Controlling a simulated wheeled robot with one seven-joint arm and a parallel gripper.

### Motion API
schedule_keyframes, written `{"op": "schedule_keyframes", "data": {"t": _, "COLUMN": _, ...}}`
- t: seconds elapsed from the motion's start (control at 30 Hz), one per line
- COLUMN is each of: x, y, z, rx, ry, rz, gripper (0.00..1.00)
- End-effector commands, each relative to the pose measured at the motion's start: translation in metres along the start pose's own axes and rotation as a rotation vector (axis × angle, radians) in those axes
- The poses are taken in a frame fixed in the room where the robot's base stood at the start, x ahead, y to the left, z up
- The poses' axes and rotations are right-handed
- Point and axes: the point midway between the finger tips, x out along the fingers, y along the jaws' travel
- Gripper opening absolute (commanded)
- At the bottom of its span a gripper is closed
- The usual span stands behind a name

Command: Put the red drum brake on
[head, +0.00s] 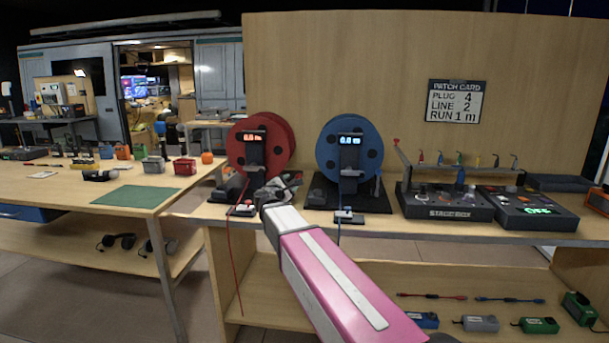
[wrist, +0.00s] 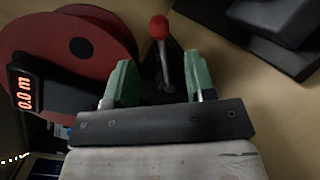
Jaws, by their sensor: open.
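The red cable drum (head: 262,145) stands on the bench with its display reading 0.0 m; it also fills the left of the wrist view (wrist: 85,50). Its brake lever, with a red ball knob (wrist: 159,27) on a grey stem, shows in the wrist view. My gripper (head: 280,186) is at the right side of the red drum. In the wrist view, its green fingers (wrist: 160,80) are open, one on each side of the lever's stem, with gaps showing. The knob lies beyond the fingertips. In the head view my gripper hides the lever.
A blue drum (head: 349,148) stands close on the right, also reading 0.0 m. Further right are the stage box (head: 447,203) and a box with a green display (head: 530,210). A wooden panel (head: 380,60) rises behind. A red cable hangs below the red drum.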

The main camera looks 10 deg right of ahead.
Motion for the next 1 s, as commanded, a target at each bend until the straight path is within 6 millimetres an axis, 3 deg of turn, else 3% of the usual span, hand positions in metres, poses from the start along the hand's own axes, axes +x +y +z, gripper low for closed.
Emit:
{"op": "schedule_keyframes", "data": {"t": 0.6, "x": 0.092, "y": 0.001, "z": -0.001, "rx": 0.001, "ry": 0.0, "rz": 0.0, "gripper": 0.5}}
{"op": "schedule_keyframes", "data": {"t": 1.0, "x": 0.106, "y": 0.0, "z": 0.0, "rx": 0.001, "ry": 0.0, "rz": 0.0, "gripper": 0.5}}
